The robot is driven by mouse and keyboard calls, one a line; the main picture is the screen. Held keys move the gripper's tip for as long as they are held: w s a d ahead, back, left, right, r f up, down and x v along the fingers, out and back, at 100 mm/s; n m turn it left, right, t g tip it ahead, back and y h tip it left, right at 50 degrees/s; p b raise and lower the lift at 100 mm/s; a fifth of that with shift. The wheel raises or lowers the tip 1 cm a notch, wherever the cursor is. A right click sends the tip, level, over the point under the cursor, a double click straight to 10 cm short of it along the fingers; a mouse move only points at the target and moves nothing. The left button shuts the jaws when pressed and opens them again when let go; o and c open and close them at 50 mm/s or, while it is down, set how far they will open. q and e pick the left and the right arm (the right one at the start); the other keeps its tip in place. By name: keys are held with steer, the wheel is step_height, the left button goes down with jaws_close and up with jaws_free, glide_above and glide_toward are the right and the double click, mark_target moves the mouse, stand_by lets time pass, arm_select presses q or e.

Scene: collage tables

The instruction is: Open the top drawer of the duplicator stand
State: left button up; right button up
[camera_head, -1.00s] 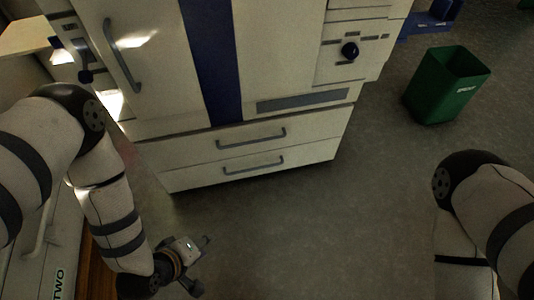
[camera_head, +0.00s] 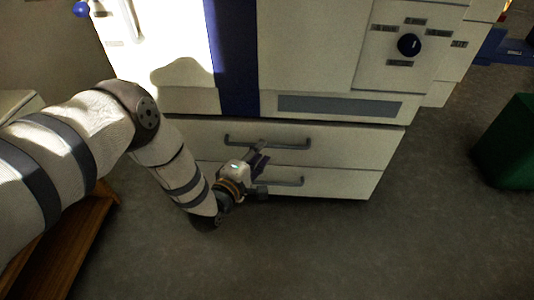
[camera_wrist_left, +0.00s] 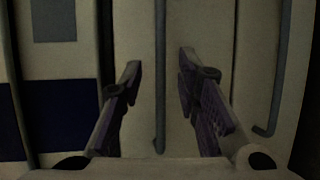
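The pale duplicator stand (camera_head: 330,130) has two stacked drawers at its bottom, both appearing closed. The top drawer (camera_head: 355,145) has a grey bar handle (camera_head: 290,146), and the lower drawer (camera_head: 340,184) has a similar handle (camera_head: 290,183). My left gripper (camera_head: 264,168) is in front of the drawers and covers parts of both handles. In the left wrist view my left gripper (camera_wrist_left: 160,70) is open. The top drawer's handle (camera_wrist_left: 160,115) lines up between its fingers; I cannot tell how deep. The lower handle (camera_wrist_left: 277,75) is outside the fingers. My right gripper is out of view.
A green bin (camera_head: 510,145) stands on the floor at right. Brown wooden furniture (camera_head: 70,235) is at lower left. The floor (camera_head: 330,250) before the drawers is clear.

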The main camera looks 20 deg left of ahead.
mark_target(266, 147)
arm_select(q)
steer(key=b+x, duration=0.1)
steer(key=x, duration=0.2)
steer(key=shift+w+f, duration=0.1)
steer(key=shift+w, duration=0.05)
steer(key=shift+c, duration=0.4)
jaws_close()
